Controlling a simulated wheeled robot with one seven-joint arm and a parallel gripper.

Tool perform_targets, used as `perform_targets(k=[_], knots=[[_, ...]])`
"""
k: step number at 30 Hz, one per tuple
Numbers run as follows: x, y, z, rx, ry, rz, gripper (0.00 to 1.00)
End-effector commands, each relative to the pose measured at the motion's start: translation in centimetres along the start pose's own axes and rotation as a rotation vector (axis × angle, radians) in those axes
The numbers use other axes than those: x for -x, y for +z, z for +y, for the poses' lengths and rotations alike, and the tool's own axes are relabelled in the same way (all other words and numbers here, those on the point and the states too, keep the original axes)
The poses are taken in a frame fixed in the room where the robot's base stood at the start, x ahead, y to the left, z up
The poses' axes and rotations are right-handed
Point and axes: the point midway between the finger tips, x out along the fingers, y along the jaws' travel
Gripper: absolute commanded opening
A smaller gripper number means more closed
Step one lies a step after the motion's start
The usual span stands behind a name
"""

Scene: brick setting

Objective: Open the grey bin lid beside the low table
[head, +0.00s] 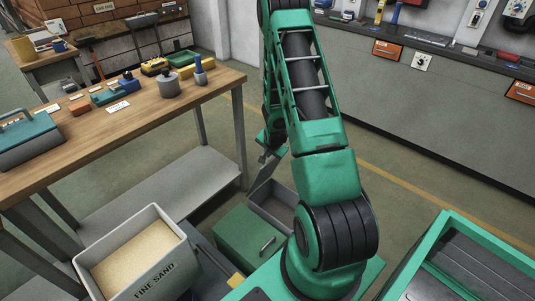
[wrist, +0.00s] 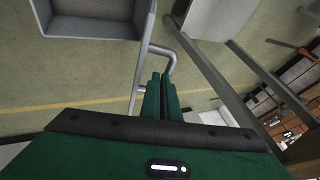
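The grey bin (head: 285,212) stands on the floor at the right end of the low table (head: 165,195), behind a green-lidded bin. Its inside shows, also in the wrist view (wrist: 97,28). Its grey lid (head: 264,171) is raised steeply at the bin's left side and shows nearly edge-on in the wrist view (wrist: 145,40). A bent grey handle (wrist: 171,55) stands out from the lid. My gripper (head: 270,150) is at the raised lid. In the wrist view its green fingers (wrist: 161,80) are close together on the handle bar, hiding part of it.
A shut green-lidded bin (head: 245,235) stands in front of the grey one. A bin of fine sand (head: 162,285) is at the lower left. The wooden workbench (head: 215,90) and its legs are left of my arm. Floor is clear behind the grey bin.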

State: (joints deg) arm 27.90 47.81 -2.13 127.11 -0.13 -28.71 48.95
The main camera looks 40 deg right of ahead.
Motion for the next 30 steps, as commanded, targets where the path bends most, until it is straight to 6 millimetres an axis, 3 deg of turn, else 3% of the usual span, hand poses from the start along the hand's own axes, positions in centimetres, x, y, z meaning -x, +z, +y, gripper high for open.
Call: perform_targets(k=[8, 18, 21, 30], knots=[[-0.3, -0.1, -0.6, 0.003, 0.003, 0.000, 0.00], [-3.4, -0.3, -8.9, 0.004, 0.002, 0.002, 0.00], [-4.3, -0.2, -10.4, 0.002, 0.002, 0.000, 0.00], [-4.9, -0.1, -11.7, 0.000, 0.003, 0.000, 0.00]])
